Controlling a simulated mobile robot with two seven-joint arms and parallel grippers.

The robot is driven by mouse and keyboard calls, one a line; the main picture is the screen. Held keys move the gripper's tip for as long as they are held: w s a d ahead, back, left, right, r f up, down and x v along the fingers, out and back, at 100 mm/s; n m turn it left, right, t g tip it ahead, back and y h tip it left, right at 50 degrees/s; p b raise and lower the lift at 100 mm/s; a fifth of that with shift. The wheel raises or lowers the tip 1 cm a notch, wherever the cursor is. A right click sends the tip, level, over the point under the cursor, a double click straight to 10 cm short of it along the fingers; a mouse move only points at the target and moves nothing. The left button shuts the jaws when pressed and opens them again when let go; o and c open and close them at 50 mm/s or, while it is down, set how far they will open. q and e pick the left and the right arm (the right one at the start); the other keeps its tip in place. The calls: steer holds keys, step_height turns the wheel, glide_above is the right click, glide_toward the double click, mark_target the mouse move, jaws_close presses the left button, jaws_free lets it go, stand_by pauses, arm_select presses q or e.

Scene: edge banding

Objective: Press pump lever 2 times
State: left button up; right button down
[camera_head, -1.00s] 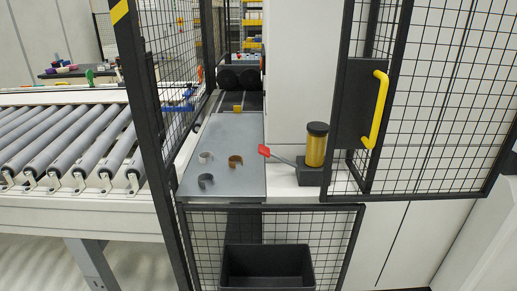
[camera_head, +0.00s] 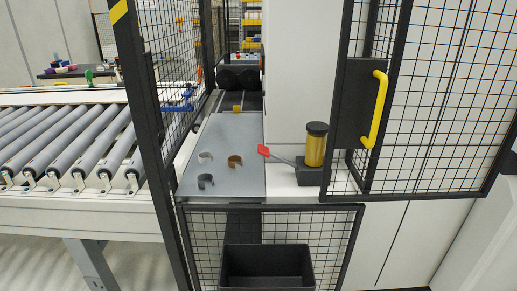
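The pump lever (camera_head: 278,155) is a grey bar with a red paddle at its end. It slants up and left from the dark base (camera_head: 309,173) of the pump. A yellow cylinder (camera_head: 316,149) with a black cap stands upright on that base. The pump sits on the white ledge to the right of a grey metal plate (camera_head: 225,135). Neither of my grippers is in view, and nothing touches the lever.
Several open rings, one brown (camera_head: 235,160), lie on the plate. A mesh door with a yellow handle (camera_head: 377,110) stands at right. A mesh panel (camera_head: 335,235) and black bin (camera_head: 267,268) are in front. A roller conveyor (camera_head: 65,145) is at left.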

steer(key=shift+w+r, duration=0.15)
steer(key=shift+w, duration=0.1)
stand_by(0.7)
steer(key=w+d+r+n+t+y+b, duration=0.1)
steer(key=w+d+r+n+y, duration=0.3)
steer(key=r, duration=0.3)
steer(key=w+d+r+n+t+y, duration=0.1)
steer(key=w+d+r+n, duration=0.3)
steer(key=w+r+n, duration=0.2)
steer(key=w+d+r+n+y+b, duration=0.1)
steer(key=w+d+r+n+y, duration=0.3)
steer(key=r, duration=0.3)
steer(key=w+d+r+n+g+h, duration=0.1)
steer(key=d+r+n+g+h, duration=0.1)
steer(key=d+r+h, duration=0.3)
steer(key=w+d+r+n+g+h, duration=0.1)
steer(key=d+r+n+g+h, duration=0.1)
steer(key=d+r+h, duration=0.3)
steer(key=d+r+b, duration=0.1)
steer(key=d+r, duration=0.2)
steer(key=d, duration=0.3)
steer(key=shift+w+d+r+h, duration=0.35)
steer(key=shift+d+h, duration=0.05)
